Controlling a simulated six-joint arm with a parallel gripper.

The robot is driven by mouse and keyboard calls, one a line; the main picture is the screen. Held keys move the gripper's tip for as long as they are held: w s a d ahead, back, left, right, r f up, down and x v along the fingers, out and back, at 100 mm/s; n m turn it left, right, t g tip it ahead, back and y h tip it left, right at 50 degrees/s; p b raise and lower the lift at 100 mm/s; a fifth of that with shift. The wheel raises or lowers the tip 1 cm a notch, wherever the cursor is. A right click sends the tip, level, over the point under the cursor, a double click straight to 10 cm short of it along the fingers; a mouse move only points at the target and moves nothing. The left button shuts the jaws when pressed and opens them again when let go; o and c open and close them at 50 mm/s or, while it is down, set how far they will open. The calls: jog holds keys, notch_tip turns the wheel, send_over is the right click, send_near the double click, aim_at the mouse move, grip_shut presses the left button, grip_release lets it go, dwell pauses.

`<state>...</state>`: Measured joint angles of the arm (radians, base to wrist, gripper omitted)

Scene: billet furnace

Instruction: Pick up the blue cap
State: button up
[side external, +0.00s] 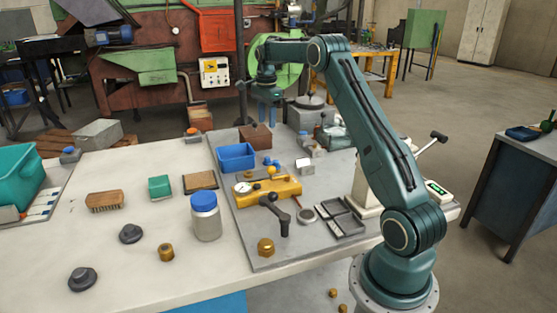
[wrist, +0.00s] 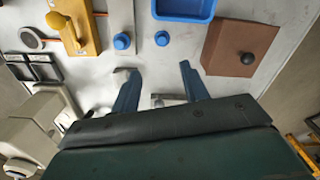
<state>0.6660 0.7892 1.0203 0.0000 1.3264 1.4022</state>
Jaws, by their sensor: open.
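Two small round blue caps lie on the grey plate, a left one (wrist: 122,41) and a right one (wrist: 162,38) in the wrist view; I cannot tell which one the task names. They also show as small blue pieces (side external: 271,162) beside the blue bin in the side view. My gripper (wrist: 158,78) is open and empty, its two blue fingers pointing down. In the side view my gripper (side external: 267,117) hangs above and behind the caps, near the brown block. In the wrist view both caps lie beyond the fingertips, not between them.
The blue bin (side external: 237,158) and brown block with dark knob (wrist: 240,47) stand close to the caps. A yellow fixture (side external: 267,190) lies in front of them. A jar with a blue lid (side external: 205,217) stands further left. A dark divided tray (side external: 340,220) lies to the right.

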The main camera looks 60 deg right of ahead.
jog(key=shift+d+f, duration=0.3)
jog(key=shift+d, duration=0.05)
jog(key=shift+f, duration=0.1)
send_over(267, 157)
jog(key=shift+s+f, duration=0.15)
jog(key=shift+f, duration=1.95)
jog(key=shift+s+f, duration=0.1)
jog(key=shift+f, duration=2)
jog(key=shift+w+a+f, duration=0.1)
jog(key=shift+f, duration=1.2)
jog(key=shift+w+a+f, duration=0.1)
jog(key=shift+f, duration=1.2)
grip_shut()
